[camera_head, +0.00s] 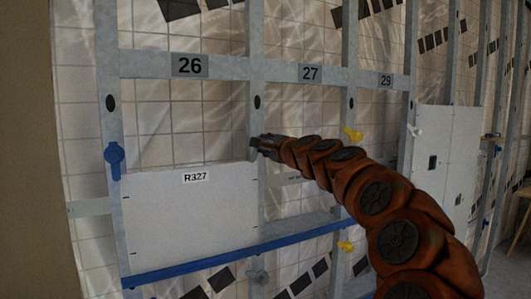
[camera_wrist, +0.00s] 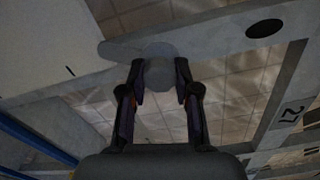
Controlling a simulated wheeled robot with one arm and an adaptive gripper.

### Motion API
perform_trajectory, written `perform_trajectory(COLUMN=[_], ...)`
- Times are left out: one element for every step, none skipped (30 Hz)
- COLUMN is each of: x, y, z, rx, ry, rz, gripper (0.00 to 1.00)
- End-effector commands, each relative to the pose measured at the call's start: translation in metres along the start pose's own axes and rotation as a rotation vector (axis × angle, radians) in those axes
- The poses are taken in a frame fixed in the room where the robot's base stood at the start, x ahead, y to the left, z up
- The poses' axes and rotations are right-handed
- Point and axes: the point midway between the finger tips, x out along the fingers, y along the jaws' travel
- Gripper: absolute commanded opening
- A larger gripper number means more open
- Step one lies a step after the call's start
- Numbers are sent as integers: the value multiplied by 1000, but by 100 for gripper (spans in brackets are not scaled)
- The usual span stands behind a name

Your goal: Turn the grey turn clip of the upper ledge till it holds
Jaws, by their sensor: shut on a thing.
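The white panel marked R327 (camera_head: 190,215) stands in the frame bay under number 26, its lower edge along the blue ledge (camera_head: 300,238). My gripper (camera_head: 262,143) is at the grey upright by the panel's top right corner. In the wrist view my gripper (camera_wrist: 158,84) is shut on the knob of the grey turn clip (camera_wrist: 150,50). The clip's arm points toward the panel (camera_wrist: 45,40), which shows at upper left. I cannot tell whether its tip overlaps the panel. In the head view my gripper hides most of the clip.
A blue turn clip (camera_head: 114,158) sits on the left upright. A second white panel (camera_head: 445,150) stands farther right. My arm crosses the lower right.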

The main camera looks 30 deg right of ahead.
Motion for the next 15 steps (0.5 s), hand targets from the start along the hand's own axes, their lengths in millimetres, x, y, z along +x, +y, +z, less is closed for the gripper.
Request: perform_trajectory(x=[0,0,0,0,0,0,0,1,1,1,1,0,0,0,0], y=[4,4,4,3,3,3,4,4,5,5,5,4,3,3,2], z=[0,0,-1,-1,-1,-1,0,0,0,0,0,0,0,0,-1], rx=[-47,-75,-113,-142,-168,-205,-230,-253,-287,-309,-330,-360,-380,-398,-423], ry=[0,0,1,2,2,2,1,0,-1,-2,-2,-1,0,1,1], rz=[-1,-1,-2,-3,-3,-3,-2,-1,0,1,1,0,-1,-2,-3], gripper=[0,0,0,0,0,0,0,0,0,0,0,0,0,0,0])
